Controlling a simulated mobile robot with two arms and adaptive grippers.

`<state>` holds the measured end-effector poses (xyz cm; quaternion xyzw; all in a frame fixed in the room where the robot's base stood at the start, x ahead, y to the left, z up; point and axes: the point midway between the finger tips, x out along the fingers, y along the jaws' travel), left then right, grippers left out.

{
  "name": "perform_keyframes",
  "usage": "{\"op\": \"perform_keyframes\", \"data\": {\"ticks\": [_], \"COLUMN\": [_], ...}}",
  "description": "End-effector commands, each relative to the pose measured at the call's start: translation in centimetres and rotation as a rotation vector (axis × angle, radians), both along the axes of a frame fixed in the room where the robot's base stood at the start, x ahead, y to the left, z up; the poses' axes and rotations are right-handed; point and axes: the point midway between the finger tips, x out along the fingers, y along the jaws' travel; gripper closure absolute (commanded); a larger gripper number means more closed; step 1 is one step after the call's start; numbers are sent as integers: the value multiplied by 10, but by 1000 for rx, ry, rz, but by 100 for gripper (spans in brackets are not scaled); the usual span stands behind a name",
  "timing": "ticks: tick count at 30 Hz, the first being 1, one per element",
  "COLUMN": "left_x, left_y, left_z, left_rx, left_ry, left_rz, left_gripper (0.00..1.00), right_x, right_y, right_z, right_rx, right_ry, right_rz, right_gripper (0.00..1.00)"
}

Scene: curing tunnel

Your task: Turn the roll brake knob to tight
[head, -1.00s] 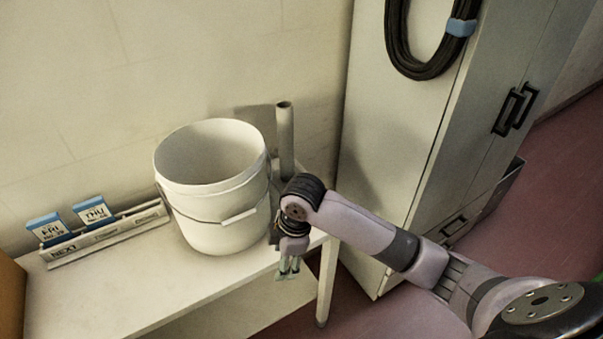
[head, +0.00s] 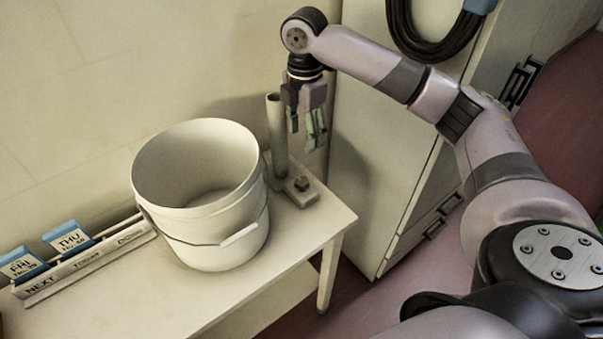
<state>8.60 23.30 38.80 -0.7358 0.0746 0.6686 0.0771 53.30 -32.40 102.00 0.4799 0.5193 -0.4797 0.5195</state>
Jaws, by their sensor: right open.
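A grey upright post (head: 278,137) stands on a flat base (head: 300,198) near the right end of the white table. A small dark knob (head: 301,184) sits on the base, to the right of the post's foot. Its setting marks are too small to read. My right gripper (head: 307,138) points down, open and empty, above the base and just right of the post. It is apart from the knob. My left gripper is not in view.
A white bucket (head: 208,242) with a wire handle stands left of the post. A card rack (head: 90,263) holds blue-topped cards at the left. A grey cabinet (head: 385,168) with a hanging black cable coil (head: 425,45) stands right of the table.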

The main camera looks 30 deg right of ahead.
Motion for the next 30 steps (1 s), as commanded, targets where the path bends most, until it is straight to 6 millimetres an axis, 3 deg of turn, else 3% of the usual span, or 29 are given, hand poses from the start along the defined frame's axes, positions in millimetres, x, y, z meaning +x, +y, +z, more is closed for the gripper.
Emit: {"op": "perform_keyframes", "data": {"ticks": [6,18,24,30], "left_x": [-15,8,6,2], "left_y": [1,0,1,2], "left_z": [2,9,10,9], "left_rx": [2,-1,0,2], "left_ry": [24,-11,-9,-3], "left_rz": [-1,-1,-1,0], "left_gripper": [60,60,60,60], "right_x": [-1,-1,0,0], "right_y": [0,0,0,0], "right_z": [-49,-129,-148,-152], "right_rx": [-1,-1,-1,-2], "right_ry": [5,2,-1,-1], "right_rz": [-1,-1,0,0], "right_gripper": [48,48,48,48]}}
